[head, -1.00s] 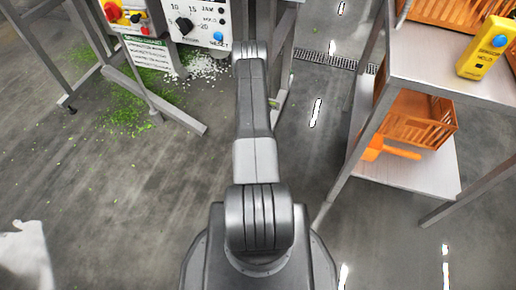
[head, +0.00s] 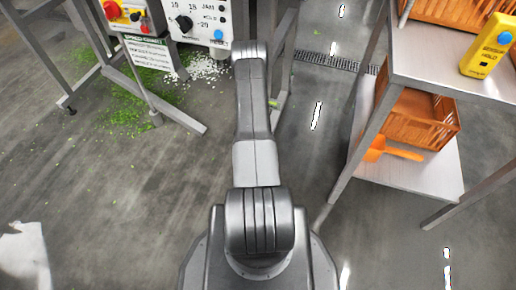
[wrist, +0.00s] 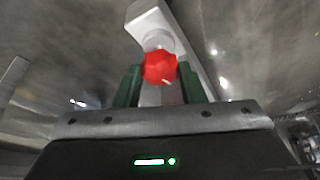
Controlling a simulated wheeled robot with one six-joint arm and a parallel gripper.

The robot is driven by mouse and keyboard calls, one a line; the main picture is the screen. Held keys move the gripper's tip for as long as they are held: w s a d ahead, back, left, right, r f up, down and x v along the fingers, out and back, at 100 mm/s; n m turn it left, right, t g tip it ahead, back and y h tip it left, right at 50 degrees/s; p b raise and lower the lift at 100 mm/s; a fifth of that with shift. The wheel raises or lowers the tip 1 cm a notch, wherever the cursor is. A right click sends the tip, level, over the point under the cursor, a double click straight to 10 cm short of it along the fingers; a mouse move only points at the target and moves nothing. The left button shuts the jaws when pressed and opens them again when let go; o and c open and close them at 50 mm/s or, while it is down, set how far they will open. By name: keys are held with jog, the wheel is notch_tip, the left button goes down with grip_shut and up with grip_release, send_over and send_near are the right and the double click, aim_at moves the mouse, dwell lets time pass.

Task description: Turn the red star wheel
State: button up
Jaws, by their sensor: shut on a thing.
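The red star wheel (wrist: 160,67) shows in the wrist view, on a pale grey round boss in front of a light grey metal bar (wrist: 150,22). My gripper (wrist: 160,78) has its two green fingers on either side of the wheel, shut on it. The fingers cover the wheel's left and right edges. In the head view neither the wheel nor my gripper shows; my own arm runs up the middle and hides what lies beyond it.
A white control panel (head: 201,14) with a dial and a blue button stands at upper left. Green scraps (head: 130,105) litter the floor below it. At right is a metal shelf (head: 440,70) with orange baskets (head: 418,118), an orange scoop (head: 390,150) and a yellow button box (head: 488,46).

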jog(key=o, duration=0.7)
jog(key=p+v, duration=0.3)
jog(key=v, duration=1)
jog(key=shift+r+p, duration=0.4)
jog(key=shift+r, duration=0.05)
